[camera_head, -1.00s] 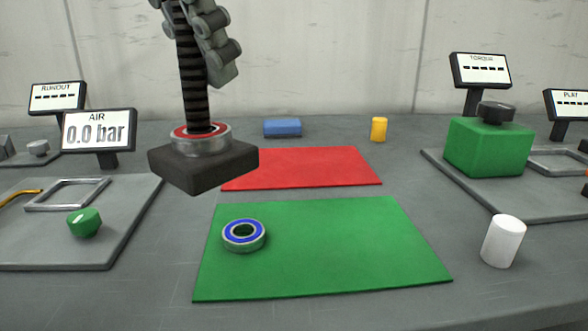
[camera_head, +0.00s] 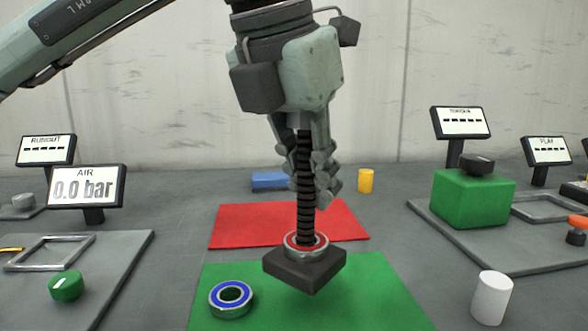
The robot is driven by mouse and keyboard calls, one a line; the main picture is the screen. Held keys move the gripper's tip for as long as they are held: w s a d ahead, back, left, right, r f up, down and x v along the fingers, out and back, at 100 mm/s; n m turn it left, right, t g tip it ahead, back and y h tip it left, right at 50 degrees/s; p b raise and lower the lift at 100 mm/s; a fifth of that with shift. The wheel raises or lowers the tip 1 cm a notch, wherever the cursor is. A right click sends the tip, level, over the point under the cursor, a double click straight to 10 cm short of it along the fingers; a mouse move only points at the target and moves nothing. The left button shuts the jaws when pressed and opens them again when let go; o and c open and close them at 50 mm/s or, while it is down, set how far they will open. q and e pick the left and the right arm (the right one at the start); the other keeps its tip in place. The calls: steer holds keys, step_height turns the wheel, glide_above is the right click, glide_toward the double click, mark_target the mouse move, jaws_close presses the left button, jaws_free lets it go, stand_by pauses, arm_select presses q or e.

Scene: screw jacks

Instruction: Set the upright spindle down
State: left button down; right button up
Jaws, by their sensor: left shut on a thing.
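The spindle (camera_head: 305,205) is a dark threaded rod standing upright on a black square base (camera_head: 308,270), with a red-faced bearing ring (camera_head: 306,245) around its foot. My left gripper (camera_head: 306,170), coming down from above, is shut on the upper part of the rod, and its fingers hide part of it. The base is over the far part of the green mat (camera_head: 375,305); I cannot tell whether it touches the mat or hangs just above it. My right gripper is out of view.
A blue-faced bearing (camera_head: 231,299) lies on the green mat, left of the base. A red mat (camera_head: 250,226) lies behind. A white cylinder (camera_head: 491,298) stands at right. A blue block (camera_head: 269,181) and yellow cylinder (camera_head: 366,181) are at the back. Fixtures with displays flank both sides.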

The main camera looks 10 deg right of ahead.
mark_target(312, 212)
arm_select(q)
steer(key=shift+f, duration=1.8)
steer(key=shift+f, duration=0.15)
steer(key=c, duration=1.5)
jaws_free()
steer(key=shift+s+a+r, duration=0.1)
steer(key=shift+r, duration=0.3)
steer(key=v, duration=1.1)
steer(key=shift+s+r, duration=0.1)
